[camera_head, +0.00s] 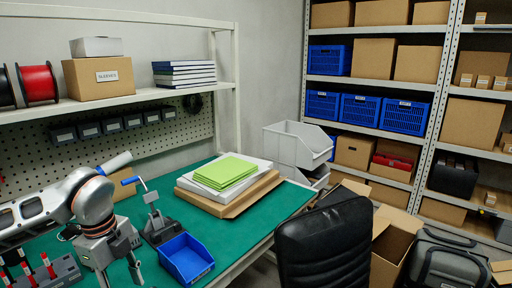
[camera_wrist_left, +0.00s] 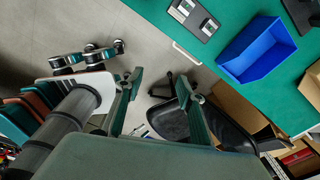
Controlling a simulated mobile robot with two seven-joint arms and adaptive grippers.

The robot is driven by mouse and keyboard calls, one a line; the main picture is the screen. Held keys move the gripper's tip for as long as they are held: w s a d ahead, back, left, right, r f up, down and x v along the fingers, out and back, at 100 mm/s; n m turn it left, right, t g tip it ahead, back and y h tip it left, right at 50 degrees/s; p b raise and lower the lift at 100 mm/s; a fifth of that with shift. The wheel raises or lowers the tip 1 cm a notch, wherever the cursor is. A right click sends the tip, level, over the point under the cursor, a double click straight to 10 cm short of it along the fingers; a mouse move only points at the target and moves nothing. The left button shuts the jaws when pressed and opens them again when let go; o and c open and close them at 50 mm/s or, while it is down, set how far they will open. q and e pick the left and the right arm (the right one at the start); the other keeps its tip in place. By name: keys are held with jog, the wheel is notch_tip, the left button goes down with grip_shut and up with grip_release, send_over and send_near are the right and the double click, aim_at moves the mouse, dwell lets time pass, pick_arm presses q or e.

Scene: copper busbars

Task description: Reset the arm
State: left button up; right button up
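My left arm reaches in from the left in the head view, over the green table (camera_head: 285,205). Its gripper (camera_head: 120,276) points down above the table's front part, just left of a blue bin (camera_head: 187,260). In the left wrist view the two fingers of the left gripper (camera_wrist_left: 160,82) stand apart with nothing between them, and grey floor and part of a black chair show beyond. The blue bin also shows in the left wrist view (camera_wrist_left: 257,50) and looks empty. My right gripper is in neither view.
A grey holder with red-topped pieces (camera_head: 45,272) is left of the gripper. A black crank device (camera_head: 158,225) stands behind the bin. Green sheets (camera_head: 225,172) lie on a stack farther back. A black chair (camera_head: 325,245) stands at the table's right front; shelves (camera_head: 427,130) are beyond.

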pick_arm(q)
jog(key=s+d+f+m+g+h, duration=0.2)
jog(key=s+d+m+h, duration=0.15)
jog(key=d, duration=0.75)
jog(key=s+d+f+m+g+h, duration=0.1)
jog(key=s+d+f+m+h, duration=0.3)
jog(key=d, duration=0.7)
jog(key=d+r+n+t+h, duration=0.4)
jog(key=d+r+h, duration=0.5)
jog(key=r+h, duration=0.25)
jog(key=w+a+f+n+t+y, duration=0.7)
jog(key=a+f+n+t+y, duration=0.35)
jog(key=n+t, duration=0.45)
jog(key=s+a+f+n+g+y, duration=0.1)
jog(key=s+a+f+n+y, duration=0.1)
jog(key=f, duration=0.6)
jog(key=s+a+f+n+g+y, duration=0.1)
jog(key=s+a+f+g+y, duration=0.1)
jog(key=s+a+f, duration=0.3)
jog(key=s+a+f+n+g+y, duration=0.2)
jog(key=s+a+f, duration=0.2)
jog(key=f, duration=0.7)
jog(key=shift+s+f+n, duration=0.35)
jog(key=shift+s+f, duration=0.05)
jog(key=shift+s, duration=0.8)
jog(key=shift+a+y, duration=0.1)
jog(key=shift+y, duration=0.15)
